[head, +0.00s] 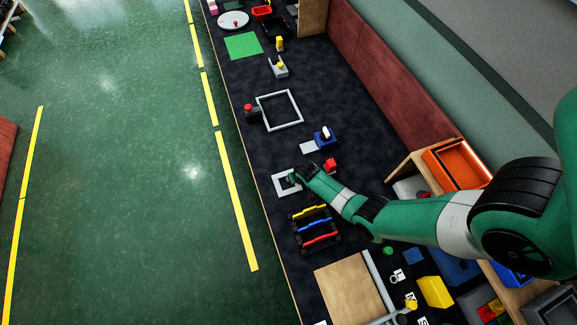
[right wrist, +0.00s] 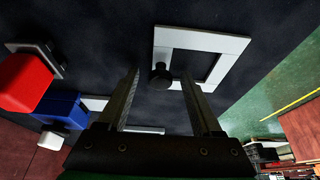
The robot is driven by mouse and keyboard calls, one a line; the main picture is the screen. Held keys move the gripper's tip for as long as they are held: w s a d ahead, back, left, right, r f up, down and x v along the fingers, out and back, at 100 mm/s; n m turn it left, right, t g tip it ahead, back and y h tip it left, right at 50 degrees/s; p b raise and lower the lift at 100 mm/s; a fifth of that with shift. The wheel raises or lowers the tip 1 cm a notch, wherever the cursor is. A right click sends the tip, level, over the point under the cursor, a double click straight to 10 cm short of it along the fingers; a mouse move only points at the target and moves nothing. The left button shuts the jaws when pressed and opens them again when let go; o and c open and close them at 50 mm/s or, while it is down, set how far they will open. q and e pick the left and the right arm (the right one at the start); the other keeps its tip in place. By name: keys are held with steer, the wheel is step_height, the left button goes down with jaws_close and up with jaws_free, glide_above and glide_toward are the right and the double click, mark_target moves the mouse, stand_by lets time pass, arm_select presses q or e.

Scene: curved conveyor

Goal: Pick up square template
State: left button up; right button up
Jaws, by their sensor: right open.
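The square template (head: 279,189) is a light grey-white square frame with an open middle, lying flat on the dark table near its left edge. In the right wrist view the template (right wrist: 240,45) shows with a black knob (right wrist: 160,76) at one side. My right gripper (head: 293,178) is over the template in the head view and covers part of it. In the right wrist view its two fingers are apart, one on each side of the knob, with visible gaps. Whether they are at the knob's height is hard to tell. My left gripper is not in view.
A red block (head: 330,165) and a blue holder (head: 325,138) stand close by. A rack with yellow, blue and red handles (head: 316,228) is just below the template. A larger grey frame (head: 262,108) lies farther up. The table's left edge is near.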

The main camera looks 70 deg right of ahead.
steer(key=shift+f, duration=0.1)
jaws_close()
stand_by(0.5)
steer(key=shift+r+p, duration=0.35)
steer(key=shift+r, duration=0.05)
step_height(320, 180, up, 3)
steer(key=shift+p, duration=0.95)
steer(key=s+a+r+p, duration=0.7)
steer(key=a+r+p, duration=0.2)
steer(key=a+p, duration=0.3)
steer(key=shift+a, duration=0.15)
